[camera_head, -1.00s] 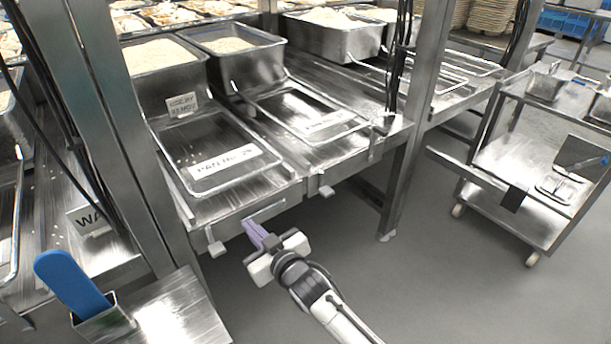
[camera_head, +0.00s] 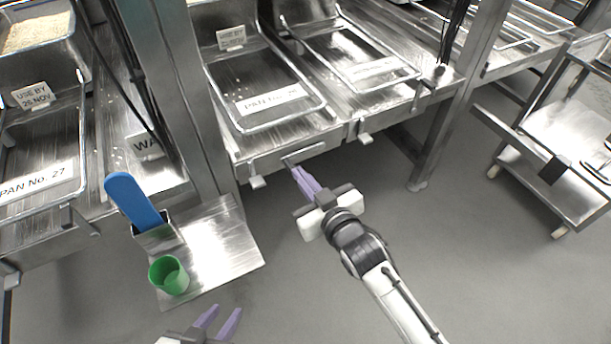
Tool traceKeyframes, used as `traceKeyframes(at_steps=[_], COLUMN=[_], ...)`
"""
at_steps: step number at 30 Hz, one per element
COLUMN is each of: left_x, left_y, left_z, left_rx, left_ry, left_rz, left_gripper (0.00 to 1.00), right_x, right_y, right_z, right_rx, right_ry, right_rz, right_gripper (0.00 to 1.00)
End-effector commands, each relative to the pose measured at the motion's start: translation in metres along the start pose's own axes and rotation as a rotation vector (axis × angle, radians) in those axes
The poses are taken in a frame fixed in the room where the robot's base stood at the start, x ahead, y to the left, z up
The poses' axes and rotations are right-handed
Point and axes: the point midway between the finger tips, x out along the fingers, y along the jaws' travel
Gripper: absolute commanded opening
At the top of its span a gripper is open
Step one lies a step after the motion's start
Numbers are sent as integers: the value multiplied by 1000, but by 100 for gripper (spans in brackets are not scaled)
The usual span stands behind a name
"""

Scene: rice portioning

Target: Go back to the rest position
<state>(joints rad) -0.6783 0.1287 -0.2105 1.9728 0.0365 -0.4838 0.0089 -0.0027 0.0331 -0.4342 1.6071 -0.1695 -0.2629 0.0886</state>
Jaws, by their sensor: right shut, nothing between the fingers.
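My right gripper (camera_head: 297,172) is shut and empty. Its purple fingers are together, in front of the steel bench's front edge, below the pan labelled PAN No. 2-something (camera_head: 268,122). Whether the fingertips touch the bench edge I cannot tell. My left gripper (camera_head: 222,321) shows at the bottom edge of the head view. Its two purple fingers are spread apart with nothing between them, over the grey floor. Most of the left arm is out of view.
A small steel shelf (camera_head: 222,251) holds a green cup (camera_head: 169,276) and a steel holder (camera_head: 157,238) with a blue-handled tool (camera_head: 133,200). A steel post (camera_head: 187,100) rises behind it. A steel cart (camera_head: 560,135) stands at right. The floor (camera_head: 480,270) around it is clear.

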Motion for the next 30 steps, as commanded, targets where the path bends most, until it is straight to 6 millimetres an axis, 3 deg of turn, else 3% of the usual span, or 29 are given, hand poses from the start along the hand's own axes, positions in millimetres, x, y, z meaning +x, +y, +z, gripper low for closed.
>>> traceKeyframes(at_steps=[6, 23, 26, 30], left_x=[-2, -2, -2, -3], left_y=[0, -1, -1, -1], left_z=[4, 8, 7, 6], left_rx=[-4, -4, -4, -4], left_ry=[-9, -17, -16, -14], left_rz=[-1, -2, -2, -2], left_gripper=[31, 31, 31, 31], right_x=[-16, -17, -27, -70], right_y=[0, 1, 8, 29], right_z=[0, 1, 11, 46], right_rx=[0, 2, 18, 73], right_ry=[1, -5, -58, -251], right_rz=[0, 3, 20, 72], right_gripper=[0, 0, 0, 0])
